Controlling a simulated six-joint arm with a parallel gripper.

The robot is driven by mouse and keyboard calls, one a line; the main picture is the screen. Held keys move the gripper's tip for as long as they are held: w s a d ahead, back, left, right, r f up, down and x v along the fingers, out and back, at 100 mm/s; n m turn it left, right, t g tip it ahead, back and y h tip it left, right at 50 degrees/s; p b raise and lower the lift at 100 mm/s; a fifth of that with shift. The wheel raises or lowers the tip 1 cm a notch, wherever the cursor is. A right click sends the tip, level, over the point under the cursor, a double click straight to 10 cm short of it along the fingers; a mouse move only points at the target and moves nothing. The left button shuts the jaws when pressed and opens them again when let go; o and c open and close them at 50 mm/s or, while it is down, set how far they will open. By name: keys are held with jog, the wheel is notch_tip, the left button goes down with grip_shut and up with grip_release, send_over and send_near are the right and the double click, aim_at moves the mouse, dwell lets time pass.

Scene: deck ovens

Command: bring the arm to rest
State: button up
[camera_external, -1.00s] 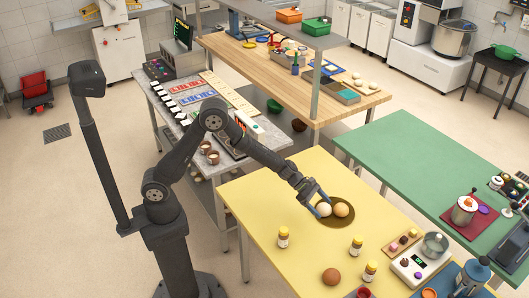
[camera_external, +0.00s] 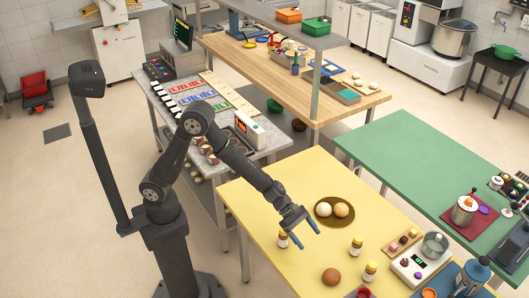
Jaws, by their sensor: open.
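My gripper (camera_external: 305,242) is open and empty above the yellow table (camera_external: 265,190), near its left front part. Its blue-grey fingers point down and to the right.
A green table (camera_external: 410,150) is at the right. A steel bench (camera_external: 270,141) and a wooden bench (camera_external: 345,105) stand behind.

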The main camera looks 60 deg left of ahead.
jog(key=shift+m+g, duration=0.3)
jog(key=w+f, duration=0.2)
jog(key=w+a+f, duration=0.1)
jog(key=w+f, duration=0.1)
jog(key=w, duration=0.1)
jog(key=w+f, duration=0.3)
jog(key=shift+a, duration=0.2)
jog(key=shift+w+f, duration=0.2)
jog(key=shift+f, duration=0.5)
